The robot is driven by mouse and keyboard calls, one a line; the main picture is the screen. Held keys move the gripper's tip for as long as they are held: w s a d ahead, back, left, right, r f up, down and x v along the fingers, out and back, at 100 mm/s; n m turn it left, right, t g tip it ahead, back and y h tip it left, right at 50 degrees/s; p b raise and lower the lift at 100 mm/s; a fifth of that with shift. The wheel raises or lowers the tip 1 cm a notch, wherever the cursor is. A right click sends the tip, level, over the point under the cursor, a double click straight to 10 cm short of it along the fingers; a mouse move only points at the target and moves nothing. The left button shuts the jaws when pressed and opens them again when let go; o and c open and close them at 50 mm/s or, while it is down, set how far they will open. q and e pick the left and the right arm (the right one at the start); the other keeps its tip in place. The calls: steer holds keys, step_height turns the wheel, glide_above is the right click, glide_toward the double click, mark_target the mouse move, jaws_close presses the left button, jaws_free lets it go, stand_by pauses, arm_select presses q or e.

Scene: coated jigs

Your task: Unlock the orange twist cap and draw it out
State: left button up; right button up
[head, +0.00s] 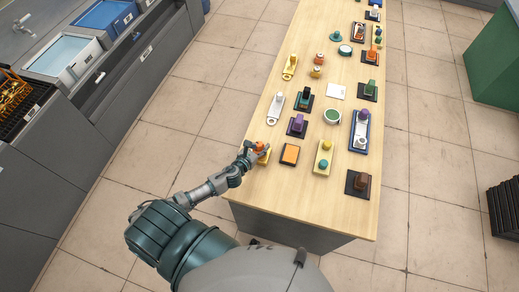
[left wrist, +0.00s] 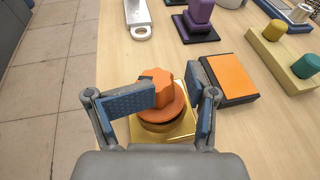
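The orange twist cap (left wrist: 162,88) is a lobed knob on a round orange flange. It sits upright on a square brass-yellow base (left wrist: 181,128) at the table's near left edge; the cap also shows in the head view (head: 260,146). My left gripper (left wrist: 173,86) is at the cap with one finger on each side. The left finger covers part of the knob. A gap shows between the knob and the right finger, so the gripper looks open around it. Contact on the left side cannot be told. My right gripper is not in view.
An orange-topped dark block (left wrist: 236,77) lies close to the right finger. More jigs fill the wooden table (head: 270,196) beyond.

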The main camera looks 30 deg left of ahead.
arm_select(q)
steer(key=v, duration=1.2)
steer(key=shift+w+a, duration=0.1)
steer(key=shift+a, duration=0.05)
